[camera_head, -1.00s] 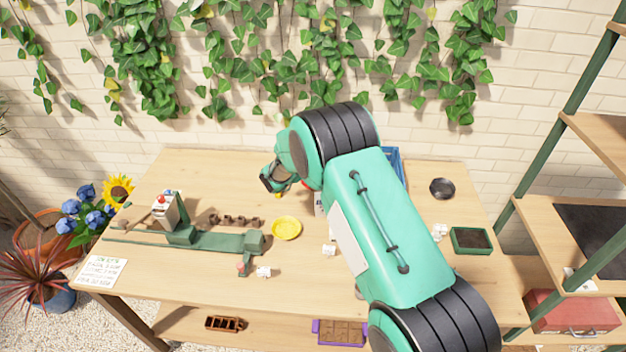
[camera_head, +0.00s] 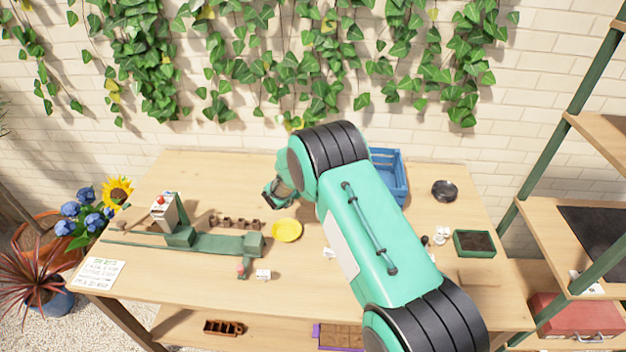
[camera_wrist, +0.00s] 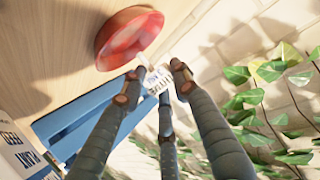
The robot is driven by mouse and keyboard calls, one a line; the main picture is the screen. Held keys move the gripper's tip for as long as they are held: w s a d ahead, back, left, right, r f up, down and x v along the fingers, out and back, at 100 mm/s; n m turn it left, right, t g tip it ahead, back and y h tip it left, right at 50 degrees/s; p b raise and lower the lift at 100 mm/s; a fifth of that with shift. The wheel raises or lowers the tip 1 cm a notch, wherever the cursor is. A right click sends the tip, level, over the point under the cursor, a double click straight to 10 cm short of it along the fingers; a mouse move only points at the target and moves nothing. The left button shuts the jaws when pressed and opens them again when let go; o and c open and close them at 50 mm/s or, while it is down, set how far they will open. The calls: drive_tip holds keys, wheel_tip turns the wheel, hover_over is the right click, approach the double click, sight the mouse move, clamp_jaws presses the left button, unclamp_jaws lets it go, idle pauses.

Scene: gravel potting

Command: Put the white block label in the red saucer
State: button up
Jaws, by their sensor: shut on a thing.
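In the wrist view, my gripper (camera_wrist: 156,82) is shut on a small white block label (camera_wrist: 157,78) with dark printed letters, held between the fingertips. The red saucer (camera_wrist: 130,36) lies just beyond the fingertips, up and to the left in the picture. The label shows close to the saucer's edge; its height above the table is unclear. In the head view, my gripper (camera_head: 277,193) is partly seen left of my arm, above the table behind the yellow saucer. The red saucer and the held label are hidden by my arm there.
A yellow saucer (camera_head: 287,230), a dark saucer (camera_head: 444,191), a blue crate (camera_head: 396,188), a green planted tray (camera_head: 474,243) and a green bench fixture (camera_head: 215,241) stand on the table. Other small white blocks (camera_head: 263,274) lie nearer the front. The ivy wall is close behind.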

drive_tip(key=shift+f+b, duration=0.3)
drive_tip(key=shift+f, duration=1.05)
drive_tip(key=shift+f, duration=0.1)
drive_tip(key=o, duration=0.6)
drive_tip(key=shift+s+a+r, duration=0.25)
drive_tip(key=shift+s+r, duration=0.2)
drive_tip(key=shift+s, duration=0.05)
drive_tip(key=p+v, duration=0.2)
drive_tip(key=v, duration=0.8)
drive_tip(key=shift+s+a, duration=0.1)
drive_tip(key=shift+s, duration=0.3)
